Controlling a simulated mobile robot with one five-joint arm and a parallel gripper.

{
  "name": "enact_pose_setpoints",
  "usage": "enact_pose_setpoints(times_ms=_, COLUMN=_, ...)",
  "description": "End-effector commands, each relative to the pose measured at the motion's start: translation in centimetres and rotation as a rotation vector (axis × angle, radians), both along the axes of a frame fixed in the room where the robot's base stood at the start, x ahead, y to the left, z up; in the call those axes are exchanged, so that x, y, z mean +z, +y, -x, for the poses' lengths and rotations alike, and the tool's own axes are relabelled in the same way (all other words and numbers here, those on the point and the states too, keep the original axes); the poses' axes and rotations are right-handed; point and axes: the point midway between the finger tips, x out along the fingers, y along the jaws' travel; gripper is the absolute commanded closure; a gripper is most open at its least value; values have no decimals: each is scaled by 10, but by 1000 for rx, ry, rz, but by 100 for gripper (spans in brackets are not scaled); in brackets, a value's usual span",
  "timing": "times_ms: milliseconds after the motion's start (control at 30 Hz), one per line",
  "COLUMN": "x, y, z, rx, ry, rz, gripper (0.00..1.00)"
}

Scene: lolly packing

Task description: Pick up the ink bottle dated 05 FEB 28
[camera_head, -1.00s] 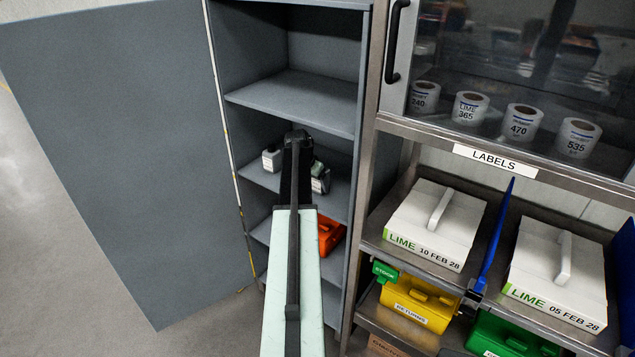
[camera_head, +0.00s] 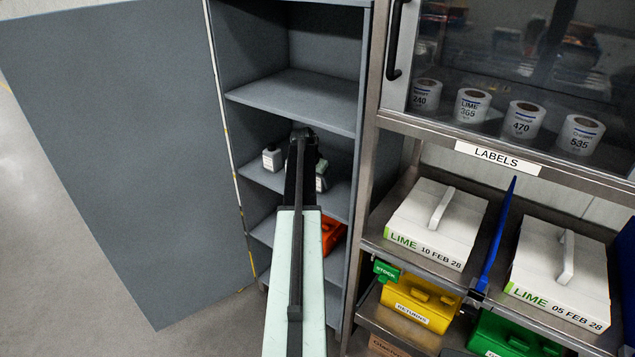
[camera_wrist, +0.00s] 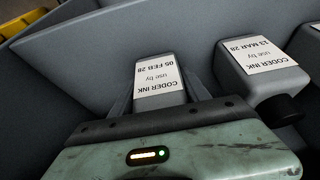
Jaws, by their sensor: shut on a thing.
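The ink bottle dated 05 FEB 28 (camera_wrist: 157,82), grey with a white label, is between the fingers of my gripper (camera_wrist: 160,98) in the wrist view. The gripper is shut on it, and its label reads upside down. In the head view my gripper (camera_head: 303,138) is inside the open cabinet at the middle shelf, and my arm hides most of it and the held bottle. A second ink bottle, dated 13 MAR 28 (camera_wrist: 262,68), stands close to the right in the wrist view, with a dark cap.
A bottle (camera_head: 272,160) stands left of my arm on the cabinet shelf (camera_head: 259,176). An orange bin (camera_head: 330,235) sits below. The cabinet door (camera_head: 130,150) is open to the left. White boxes (camera_head: 437,222) and a yellow returns bin (camera_head: 417,303) are on the right-hand rack.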

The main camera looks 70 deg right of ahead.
Motion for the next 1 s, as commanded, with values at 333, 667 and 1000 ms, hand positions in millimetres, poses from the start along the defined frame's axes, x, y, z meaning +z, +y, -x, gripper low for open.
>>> enact_pose_setpoints(times_ms=333, x=14, y=41, z=-9, rx=3, ry=1, rz=0, gripper=100)
enact_pose_setpoints(times_ms=667, x=14, y=133, z=-33, rx=4, ry=1, rz=1, gripper=100)
enact_pose_setpoints(times_ms=1000, x=14, y=174, z=-46, rx=2, ry=0, rz=1, gripper=100)
